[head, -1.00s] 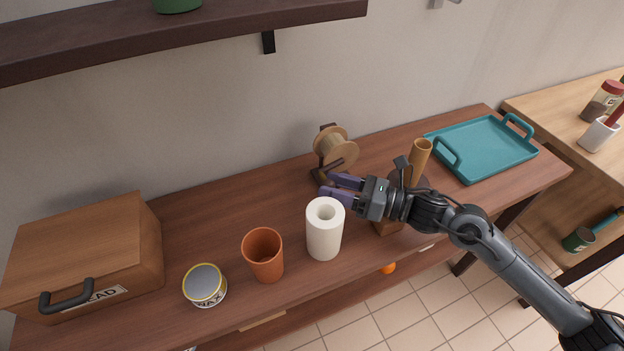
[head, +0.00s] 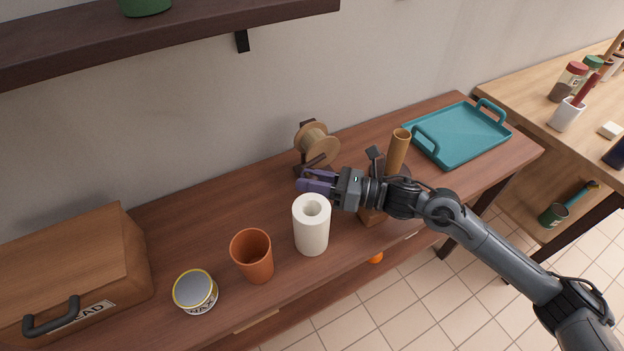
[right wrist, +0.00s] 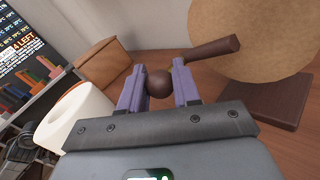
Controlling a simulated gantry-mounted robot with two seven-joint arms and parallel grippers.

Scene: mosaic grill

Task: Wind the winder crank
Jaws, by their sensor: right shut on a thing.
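The winder is a light wooden spool (head: 318,145) on a dark brown stand at the back of the table. It also shows large at the right of the right wrist view (right wrist: 250,40). A dark crank arm (right wrist: 213,48) sticks out in front of the spool face. My right gripper (head: 304,180) is in front of and just below the spool. In the right wrist view its purple fingers are shut on a round dark brown knob (right wrist: 158,84). The knob's join to the crank arm is hidden behind a finger. My left gripper is not in view.
A white paper roll (head: 311,228) stands close in front of my right gripper. A terracotta cup (head: 253,256), a wax tin (head: 195,291) and a wooden bread box (head: 70,265) are left. A teal tray (head: 458,135) lies right. A shelf (head: 190,30) overhangs the back left.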

